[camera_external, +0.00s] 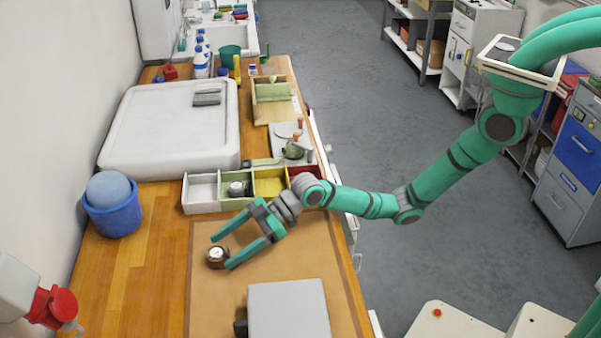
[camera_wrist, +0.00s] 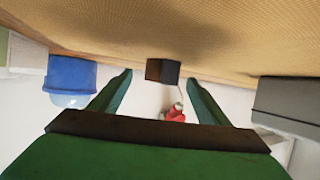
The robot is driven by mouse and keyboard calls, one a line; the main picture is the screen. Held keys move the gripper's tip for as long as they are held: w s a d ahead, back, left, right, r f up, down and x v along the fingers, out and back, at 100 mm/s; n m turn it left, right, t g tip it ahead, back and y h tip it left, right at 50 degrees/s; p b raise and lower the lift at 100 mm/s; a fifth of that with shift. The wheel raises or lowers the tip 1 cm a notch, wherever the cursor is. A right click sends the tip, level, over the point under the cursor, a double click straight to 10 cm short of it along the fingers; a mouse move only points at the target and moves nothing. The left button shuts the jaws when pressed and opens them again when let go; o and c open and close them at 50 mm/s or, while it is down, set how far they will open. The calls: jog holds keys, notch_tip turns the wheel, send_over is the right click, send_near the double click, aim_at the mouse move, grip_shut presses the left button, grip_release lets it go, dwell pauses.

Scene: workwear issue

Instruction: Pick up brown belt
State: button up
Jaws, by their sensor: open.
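The brown belt (camera_external: 216,257) is rolled into a small coil with a pale round top, on the tan mat (camera_external: 205,300) near its left edge. In the wrist view the belt (camera_wrist: 163,71) shows as a small dark brown block against the mat, which is at the top of that picture. My gripper (camera_external: 221,252) is open, low over the mat, its fingers pointing left at the belt. In the wrist view the belt appears between the two fingertips (camera_wrist: 160,78), around or just past their ends. I cannot tell whether either finger touches it.
A grey box (camera_external: 289,310) stands on the mat at the front. A blue tub (camera_external: 115,218) holding a pale blue ball is to the left. A compartment tray (camera_external: 201,192) lies behind my gripper. A red fixture (camera_external: 50,305) sticks out from the left. Wood around the mat's left side is clear.

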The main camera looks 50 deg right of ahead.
jog(key=shift+x, duration=0.9)
jog(key=c, duration=1.2)
jog(key=shift+r, duration=0.1)
jog(key=shift+c, duration=0.2)
